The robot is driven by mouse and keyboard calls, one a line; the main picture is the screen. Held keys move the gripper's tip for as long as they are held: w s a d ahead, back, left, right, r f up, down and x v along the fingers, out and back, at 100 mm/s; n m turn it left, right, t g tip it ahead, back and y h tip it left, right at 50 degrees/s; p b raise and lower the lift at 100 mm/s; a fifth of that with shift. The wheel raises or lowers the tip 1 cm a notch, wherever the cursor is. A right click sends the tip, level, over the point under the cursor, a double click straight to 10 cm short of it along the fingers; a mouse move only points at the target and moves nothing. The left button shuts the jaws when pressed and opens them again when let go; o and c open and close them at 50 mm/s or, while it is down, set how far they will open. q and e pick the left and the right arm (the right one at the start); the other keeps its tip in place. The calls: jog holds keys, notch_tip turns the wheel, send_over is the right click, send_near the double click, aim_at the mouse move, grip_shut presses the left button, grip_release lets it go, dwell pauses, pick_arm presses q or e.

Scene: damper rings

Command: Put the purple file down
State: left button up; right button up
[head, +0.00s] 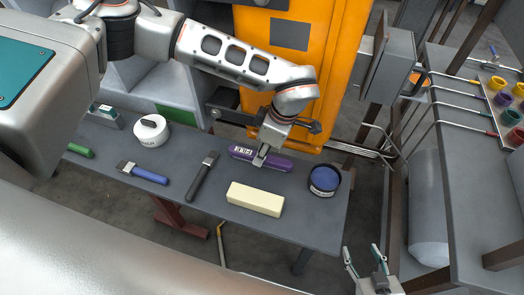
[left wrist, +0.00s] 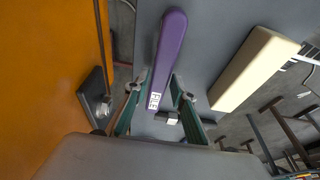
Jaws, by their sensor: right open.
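The purple file (head: 276,163) is at the back of the grey bench, with its white label toward the left end. In the left wrist view the purple file (left wrist: 169,45) lies lengthwise between the fingers, label nearest the palm. My left gripper (head: 261,158) is over its middle, pointing down. Its fingers (left wrist: 161,80) are close against both sides of the file, shut on it. I cannot tell whether the file's underside touches the bench or is just above. My right gripper (head: 362,254) is open and empty at the lower right, off the bench.
On the bench (head: 313,222) stand a cream block (head: 255,199), a blue-topped round tub (head: 324,180), a black-handled tool (head: 202,177), a blue-handled brush (head: 143,173) and a white round container (head: 150,130). An orange cabinet (head: 330,70) stands behind. Another table (head: 470,170) is at right.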

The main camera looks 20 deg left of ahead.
dwell(0.3)
pick_arm(q)
jog(key=o, duration=0.5)
jog(key=shift+o, duration=0.2)
jog(key=v, duration=1.2)
dwell(0.5)
